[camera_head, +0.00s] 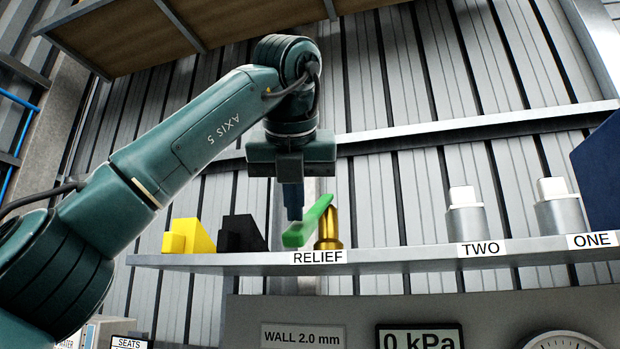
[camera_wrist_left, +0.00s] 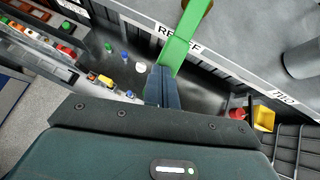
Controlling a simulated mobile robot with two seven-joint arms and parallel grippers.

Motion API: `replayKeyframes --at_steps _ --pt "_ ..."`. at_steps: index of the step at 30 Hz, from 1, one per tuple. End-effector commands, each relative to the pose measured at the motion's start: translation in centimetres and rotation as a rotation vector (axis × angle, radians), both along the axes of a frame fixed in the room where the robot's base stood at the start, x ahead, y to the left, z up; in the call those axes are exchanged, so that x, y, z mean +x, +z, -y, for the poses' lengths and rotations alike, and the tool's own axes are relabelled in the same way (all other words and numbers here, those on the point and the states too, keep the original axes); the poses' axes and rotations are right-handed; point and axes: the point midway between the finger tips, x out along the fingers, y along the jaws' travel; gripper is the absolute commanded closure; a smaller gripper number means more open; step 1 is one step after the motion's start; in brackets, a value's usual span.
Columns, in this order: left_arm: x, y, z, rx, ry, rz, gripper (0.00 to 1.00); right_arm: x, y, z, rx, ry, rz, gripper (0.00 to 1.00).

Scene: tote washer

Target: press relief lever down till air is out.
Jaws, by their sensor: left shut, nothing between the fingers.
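The green relief lever (camera_head: 308,226) is on the shelf above the RELIEF label (camera_head: 318,257), beside a brass fitting (camera_head: 328,230). In the head view it slants, with its broad end at lower left. My left gripper (camera_head: 294,217) points down with its fingers shut and empty, its tips at the lever. In the left wrist view the fingertips (camera_wrist_left: 162,72) overlap the end of the green lever (camera_wrist_left: 183,38); I cannot tell whether they press on it. The display (camera_head: 420,339) reads 0 kPa. My right gripper is not in view.
On the shelf (camera_head: 400,258), yellow (camera_head: 188,237) and black (camera_head: 240,234) blocks stand left of the lever. White-topped cylinders stand at TWO (camera_head: 466,218) and ONE (camera_head: 560,210). A dark blue panel (camera_head: 598,175) is at far right. A round gauge (camera_head: 562,341) sits below.

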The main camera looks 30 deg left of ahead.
Motion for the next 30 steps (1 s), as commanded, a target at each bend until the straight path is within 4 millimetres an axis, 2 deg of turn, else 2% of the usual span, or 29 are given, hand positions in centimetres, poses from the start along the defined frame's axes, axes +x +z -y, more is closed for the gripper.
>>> replayKeyframes --at_steps 1,13,30 --pt "0.1 1.0 0.0 0.000 0.001 -0.001 1.00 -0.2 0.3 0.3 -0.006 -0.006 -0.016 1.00" --pt "0.1 4.8 0.0 0.001 0.001 0.000 1.00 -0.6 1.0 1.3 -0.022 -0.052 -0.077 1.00" --pt "0.1 5.2 0.0 0.001 0.001 0.000 1.00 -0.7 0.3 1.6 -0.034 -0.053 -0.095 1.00"
